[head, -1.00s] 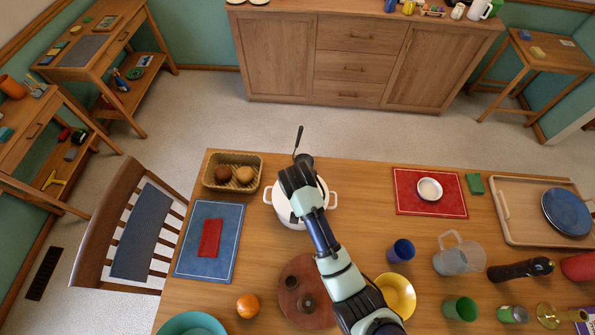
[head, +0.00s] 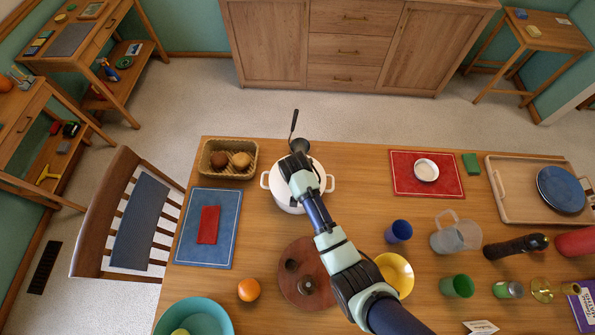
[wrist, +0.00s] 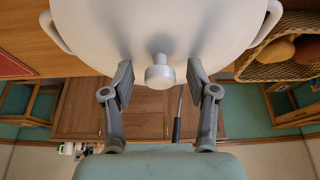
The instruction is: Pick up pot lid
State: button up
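A white pot (head: 279,199) with two side handles stands on the table, partly hidden by my arm in the head view. Its pale lid (wrist: 105,30) fills the top of the wrist view, with a round grey knob (wrist: 160,75) at its centre. My gripper (wrist: 160,78) is open, with one finger on each side of the knob and a visible gap to both. In the head view my gripper (head: 297,170) is over the pot, its fingers hard to make out.
A ladle (head: 294,121) with a dark handle is behind the pot. A wicker basket (head: 206,172) with rolls stands left of it. A blue mat (head: 184,228) with a red cloth and a round brown board (head: 288,268) lie nearer. Bare table lies right of the pot.

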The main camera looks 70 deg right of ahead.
grip_shut()
jog(key=shift+r, duration=0.15)
